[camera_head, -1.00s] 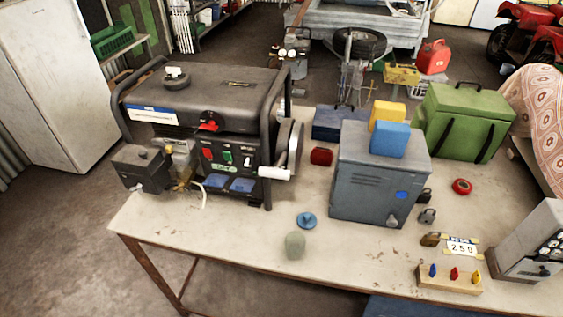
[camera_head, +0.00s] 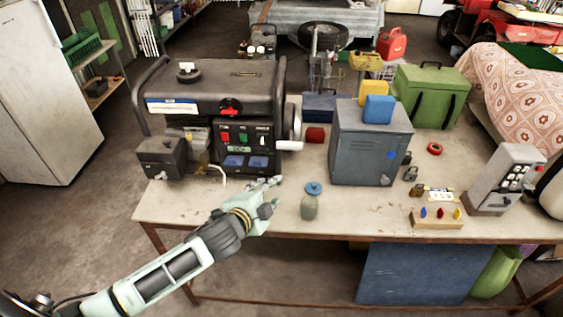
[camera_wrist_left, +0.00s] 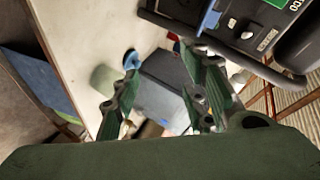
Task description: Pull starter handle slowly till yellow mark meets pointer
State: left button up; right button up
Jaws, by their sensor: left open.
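The dark generator (camera_head: 210,95) stands at the left of the bench, its control panel facing me. The white starter handle (camera_head: 288,145) sticks out low at its right side, by the round starter housing (camera_head: 294,120). I cannot make out a yellow mark or a pointer. My left gripper (camera_head: 274,187) is over the bench's front part, in front of the generator and below the handle in the picture, apart from it. In the left wrist view my left gripper (camera_wrist_left: 160,68) is open, with nothing between its fingers. The generator also shows there (camera_wrist_left: 250,30). My right gripper is out of view.
The bench front (camera_head: 350,215) has free room.

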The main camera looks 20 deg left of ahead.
aim_at(293, 148)
pick_arm(q)
jog(key=w+r+m+h, duration=0.1)
jog(key=w+r+m, duration=0.1)
jog(key=r, duration=0.1)
jog(key=w+d+r+m+t+h, duration=0.1)
jog(key=w+r+m, duration=0.1)
jog(key=r, duration=0.2)
jog(key=w+d+r+m+t+h+p, duration=0.1)
jog(key=r+m, duration=0.1)
jog(key=r, duration=0.1)
jog(key=shift+w+r+m, duration=0.15)
jog(key=shift+w+m, duration=0.15)
jog(key=shift+w, duration=0.1)
jog(key=p+x, duration=0.1)
jog(key=x, duration=0.3)
jog(key=shift+w+d+f, duration=0.1)
jog(key=shift+w+f, duration=0.05)
jog(key=shift+f, duration=0.05)
jog(key=shift+w+d+f, duration=0.15)
jog(key=shift+w+d, duration=0.05)
jog(key=shift+w, duration=0.4)
jog(key=shift+w+f, duration=0.1)
jog(key=shift+w, duration=0.2)
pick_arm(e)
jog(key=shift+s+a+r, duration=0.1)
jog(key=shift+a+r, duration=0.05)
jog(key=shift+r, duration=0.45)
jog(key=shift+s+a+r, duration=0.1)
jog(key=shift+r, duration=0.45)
